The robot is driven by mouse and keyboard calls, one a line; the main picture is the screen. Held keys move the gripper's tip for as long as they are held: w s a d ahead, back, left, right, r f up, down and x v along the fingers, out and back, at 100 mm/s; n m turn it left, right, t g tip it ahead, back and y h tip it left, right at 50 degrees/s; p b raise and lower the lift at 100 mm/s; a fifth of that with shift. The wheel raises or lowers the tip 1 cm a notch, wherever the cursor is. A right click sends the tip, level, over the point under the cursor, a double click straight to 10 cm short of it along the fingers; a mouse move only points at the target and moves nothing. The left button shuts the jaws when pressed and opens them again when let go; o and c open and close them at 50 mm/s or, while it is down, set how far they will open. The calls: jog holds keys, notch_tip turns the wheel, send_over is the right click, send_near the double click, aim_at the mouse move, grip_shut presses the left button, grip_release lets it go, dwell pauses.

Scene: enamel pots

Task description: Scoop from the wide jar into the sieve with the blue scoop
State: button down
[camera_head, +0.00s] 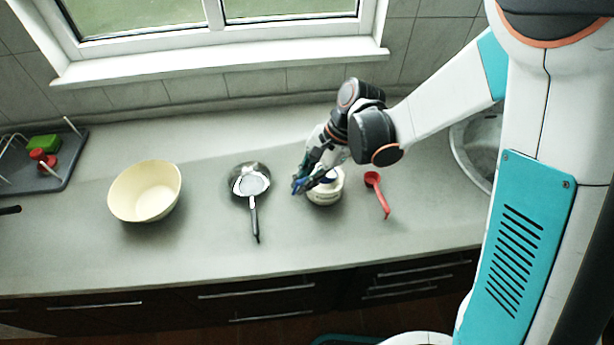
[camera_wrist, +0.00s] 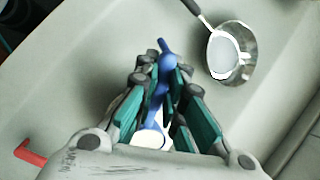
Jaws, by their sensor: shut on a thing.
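My gripper (camera_head: 310,176) is shut on the blue scoop (camera_head: 297,186), over the left side of the wide jar (camera_head: 325,197). In the wrist view, the blue scoop (camera_wrist: 165,62) runs lengthwise between the fingers of my gripper (camera_wrist: 160,75). Its lower end is partly hidden, beside a pale shape that may be the jar. The jar is white and stands on the counter; my gripper covers part of its mouth. I cannot tell whether the scoop's bowl is inside it. The sieve (camera_head: 252,184) lies left of the jar, its dark handle towards the front; it also shows in the wrist view (camera_wrist: 225,55).
A red scoop (camera_head: 376,192) lies right of the jar. A cream bowl (camera_head: 145,191) stands left of the sieve. A dark tray (camera_head: 58,180) with red and green things is at the far left. A sink (camera_head: 474,147) is at the right. The front counter strip is clear.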

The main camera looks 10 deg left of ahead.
jog(key=shift+t+h, duration=0.7)
jog(key=shift+t, duration=0.1)
jog(key=shift+s+a+r+p, duration=0.25)
jog(key=shift+s+r+p, duration=0.05)
jog(key=shift+r+p, duration=0.55)
jog(key=shift+s+a+r+p, duration=0.2)
jog(key=shift+s+r+p, duration=0.15)
jog(key=shift+r+p, duration=0.55)
jog(key=shift+s+a+r+p, duration=0.25)
jog(key=shift+s+r+p, duration=0.05)
jog(key=shift+r+p, duration=0.55)
jog(key=shift+s+a+r+t+h+p, duration=0.15)
jog(key=shift+r+t+h+p, duration=0.75)
jog(key=shift+r, duration=0.45)
jog(key=shift+n, duration=0.3)
